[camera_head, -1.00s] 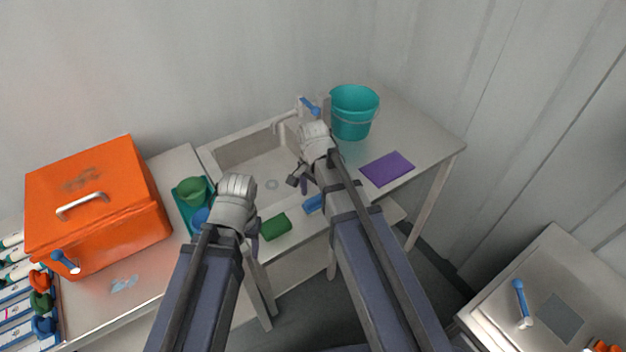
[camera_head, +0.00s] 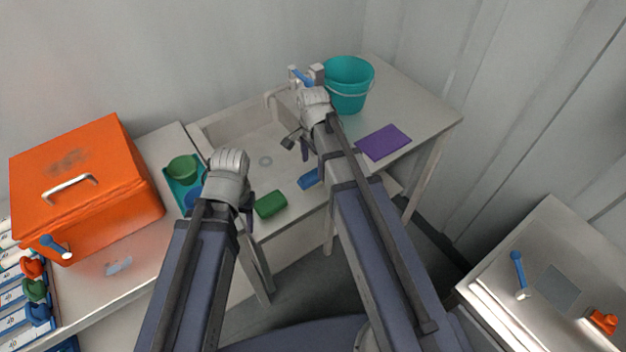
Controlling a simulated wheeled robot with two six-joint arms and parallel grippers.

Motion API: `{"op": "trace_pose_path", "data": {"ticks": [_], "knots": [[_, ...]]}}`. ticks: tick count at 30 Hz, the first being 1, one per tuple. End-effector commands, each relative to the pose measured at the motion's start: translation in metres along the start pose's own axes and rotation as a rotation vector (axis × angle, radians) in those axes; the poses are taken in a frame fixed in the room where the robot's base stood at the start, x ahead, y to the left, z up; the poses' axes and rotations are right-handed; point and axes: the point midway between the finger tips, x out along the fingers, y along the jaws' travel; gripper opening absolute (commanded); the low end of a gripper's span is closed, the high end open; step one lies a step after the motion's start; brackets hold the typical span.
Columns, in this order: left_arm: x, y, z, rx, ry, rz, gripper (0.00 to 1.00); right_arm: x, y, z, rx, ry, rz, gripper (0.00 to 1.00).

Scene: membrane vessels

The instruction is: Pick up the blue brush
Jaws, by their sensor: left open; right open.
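A small blue block-like item (camera_head: 309,179), possibly the blue brush, lies on the sink's front ledge, beside a green block (camera_head: 271,204). A blue-handled item with a white end (camera_head: 518,270) lies on the right-hand table; whether it is a brush I cannot tell. My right gripper (camera_head: 298,144) is open and empty above the sink, behind the blue item. My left gripper (camera_head: 247,201) is open at the sink's left front, left of the green block. Its fingers are partly hidden by its wrist.
The sink basin (camera_head: 235,140) has a tap at its back. A teal bucket (camera_head: 348,84) and purple mat (camera_head: 383,142) are on the counter to the right. An orange box (camera_head: 85,190) and a teal tray (camera_head: 174,195) with a green cup (camera_head: 182,168) stand left.

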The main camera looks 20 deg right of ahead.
Motion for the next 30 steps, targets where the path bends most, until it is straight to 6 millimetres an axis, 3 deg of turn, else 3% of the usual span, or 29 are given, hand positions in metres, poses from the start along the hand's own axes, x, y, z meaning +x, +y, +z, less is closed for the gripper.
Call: {"op": "trace_pose_path", "data": {"ticks": [12, 21, 30], "knots": [[0.048, 0.005, -0.003, 0.000, 0.000, 0.000, 0.50, 0.048, 0.001, 0.000, 0.000, 0.000, 0.000, 0.85], [0.049, 0.005, -0.003, 0.000, 0.000, 0.000, 0.50, 0.049, 0.001, 0.000, 0.000, 0.000, 0.000, 0.85], [0.049, 0.005, -0.003, 0.000, 0.000, 0.000, 0.50, 0.049, 0.001, 0.000, 0.000, 0.000, 0.000, 0.54]]}}
